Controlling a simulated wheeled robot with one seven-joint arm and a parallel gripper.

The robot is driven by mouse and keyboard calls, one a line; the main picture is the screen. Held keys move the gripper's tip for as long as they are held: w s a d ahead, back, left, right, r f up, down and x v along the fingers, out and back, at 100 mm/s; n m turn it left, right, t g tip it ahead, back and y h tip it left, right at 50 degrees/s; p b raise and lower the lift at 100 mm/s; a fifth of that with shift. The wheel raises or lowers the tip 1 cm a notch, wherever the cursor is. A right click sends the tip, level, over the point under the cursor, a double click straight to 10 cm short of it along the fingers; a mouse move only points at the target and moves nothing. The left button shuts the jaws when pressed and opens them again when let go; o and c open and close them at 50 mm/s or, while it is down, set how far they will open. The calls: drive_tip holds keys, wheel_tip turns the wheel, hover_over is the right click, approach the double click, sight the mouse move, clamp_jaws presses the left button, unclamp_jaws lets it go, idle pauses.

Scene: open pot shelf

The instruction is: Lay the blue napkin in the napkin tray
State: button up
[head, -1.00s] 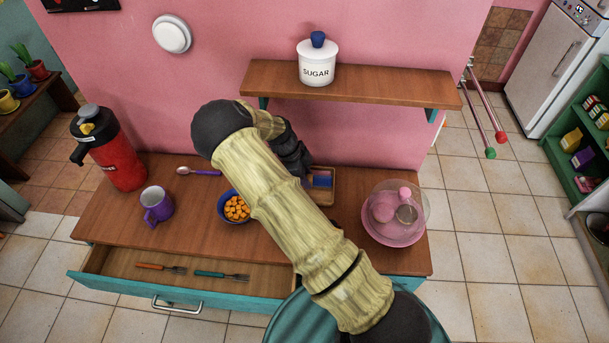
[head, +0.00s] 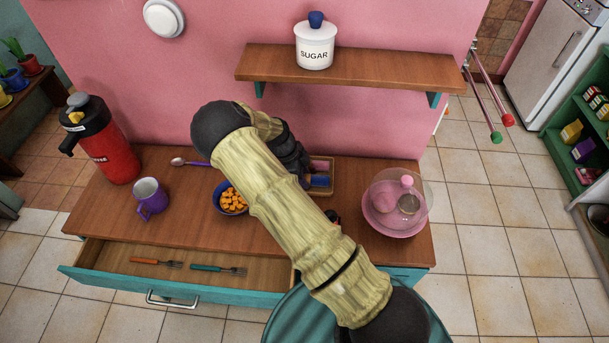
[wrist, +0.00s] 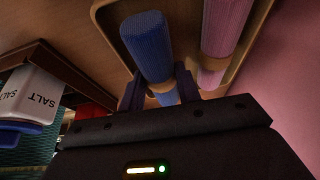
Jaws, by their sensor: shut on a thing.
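The blue napkin (wrist: 146,42) is a ribbed roll with a pale ring around its lower part in the wrist view. My gripper (wrist: 160,88) is shut on it, one dark finger on each side. The napkin tray (wrist: 108,22) is a shallow wooden tray, and the blue roll lies over its inside, beside a pink roll (wrist: 222,25). I cannot tell whether the blue roll touches the tray floor. In the head view the blue napkin (head: 320,181) shows at the tray's (head: 332,172) right part.
A bowl of orange pieces (head: 232,199), a purple mug (head: 151,198) and a red flask (head: 108,150) stand left of my arm. A pink plate with a clear dome (head: 398,205) stands right. A salt jar (wrist: 32,92) shows in the wrist view. The drawer (head: 180,285) is open.

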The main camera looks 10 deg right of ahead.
drive_tip(key=o, duration=1.1)
drive_tip(key=shift+s, duration=0.15)
drive_tip(key=shift+c, duration=0.2)
drive_tip(key=b+v, duration=0.2)
drive_tip(key=v, duration=0.5)
drive_tip(key=shift+a+r, duration=0.1)
drive_tip(key=shift+r, duration=0.1)
